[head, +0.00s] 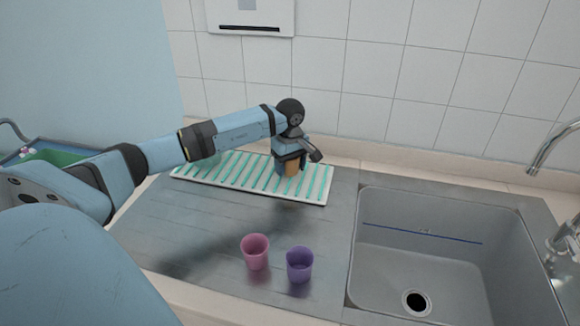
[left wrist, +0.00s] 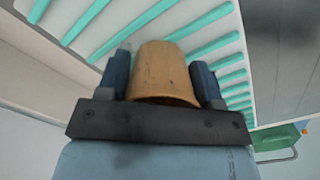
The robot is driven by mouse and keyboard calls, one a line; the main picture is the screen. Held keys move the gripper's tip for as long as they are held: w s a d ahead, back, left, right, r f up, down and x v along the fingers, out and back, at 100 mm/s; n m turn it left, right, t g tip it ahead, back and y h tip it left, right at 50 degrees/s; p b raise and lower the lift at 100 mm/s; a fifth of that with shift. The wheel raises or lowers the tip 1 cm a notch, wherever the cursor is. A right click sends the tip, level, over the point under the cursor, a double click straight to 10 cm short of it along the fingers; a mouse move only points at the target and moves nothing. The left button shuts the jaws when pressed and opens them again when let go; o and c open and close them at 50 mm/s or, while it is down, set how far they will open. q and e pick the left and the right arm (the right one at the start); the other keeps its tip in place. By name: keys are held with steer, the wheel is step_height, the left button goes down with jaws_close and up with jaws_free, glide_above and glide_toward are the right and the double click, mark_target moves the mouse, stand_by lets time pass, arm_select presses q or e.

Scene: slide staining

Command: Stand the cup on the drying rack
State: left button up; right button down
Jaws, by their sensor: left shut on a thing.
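My left gripper (head: 290,163) is shut on an orange-tan cup (head: 292,168), near the right part of the drying rack. In the left wrist view the cup (left wrist: 164,72) sits between the two blue fingers of the gripper (left wrist: 162,85). The drying rack (head: 215,166) is a white tray with green slats, lying on the steel drainboard against the tiled wall. The rack also shows behind the cup in the left wrist view (left wrist: 222,50). I cannot tell whether the cup touches the slats. My right gripper is not in view.
A pink cup (head: 256,252) and a purple cup (head: 300,264) stand on the drainboard (head: 190,235) in front of the rack. A sink (head: 430,265) with a tap (head: 552,150) is at the right. The rack's left part is clear of cups.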

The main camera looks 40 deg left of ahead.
arm_select(q)
steer(key=shift+f, duration=0.45)
steer(key=shift+f, duration=0.15)
steer(key=o, duration=0.9)
step_height(320, 180, up, 12)
steer(key=shift+r+b, duration=0.2)
steer(key=shift+b, duration=0.1)
